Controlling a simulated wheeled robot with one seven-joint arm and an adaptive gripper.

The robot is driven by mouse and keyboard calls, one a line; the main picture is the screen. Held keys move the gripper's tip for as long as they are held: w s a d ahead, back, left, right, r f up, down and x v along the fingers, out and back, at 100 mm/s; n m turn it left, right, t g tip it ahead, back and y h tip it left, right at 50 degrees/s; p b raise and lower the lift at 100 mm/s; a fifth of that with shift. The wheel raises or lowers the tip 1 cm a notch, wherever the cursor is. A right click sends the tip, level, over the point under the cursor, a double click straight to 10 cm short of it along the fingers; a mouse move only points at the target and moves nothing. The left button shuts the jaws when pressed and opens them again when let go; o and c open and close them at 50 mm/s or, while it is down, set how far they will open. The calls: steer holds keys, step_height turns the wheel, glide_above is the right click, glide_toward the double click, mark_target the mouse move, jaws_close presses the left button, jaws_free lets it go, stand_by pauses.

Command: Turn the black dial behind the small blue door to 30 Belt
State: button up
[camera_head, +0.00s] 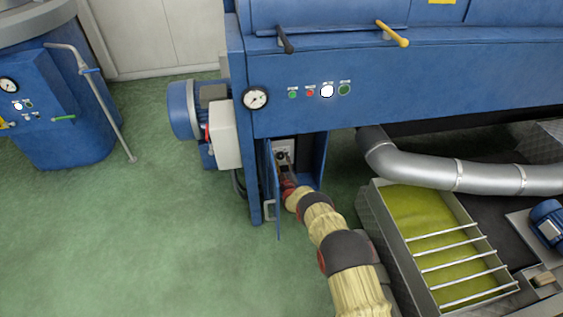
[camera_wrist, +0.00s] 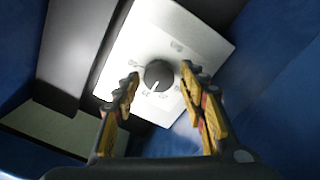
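The black dial (camera_wrist: 158,74) sits on a pale plate (camera_wrist: 200,45) in the wrist view. Its white pointer line points down and slightly left in the picture. Small marks surround it, too blurred to read surely. My gripper (camera_wrist: 160,72) is open, with one yellow-and-black finger on each side of the dial and visible gaps between fingers and dial. In the head view the dial (camera_head: 281,156) is small and dark inside the recess, with my gripper (camera_head: 287,182) just in front of it. The small blue door (camera_head: 276,205) stands open, seen nearly edge-on, left of my gripper.
The recess has blue side walls close to my arm. A gauge (camera_head: 256,98) and several buttons (camera_head: 327,90) are above it. A grey pipe (camera_head: 440,173) and a slatted trough (camera_head: 372,205) lie to the right. Green floor (camera_head: 150,230) is free at left.

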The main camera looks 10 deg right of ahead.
steer(key=shift+o, duration=0.6)
steer(key=s, duration=1.2)
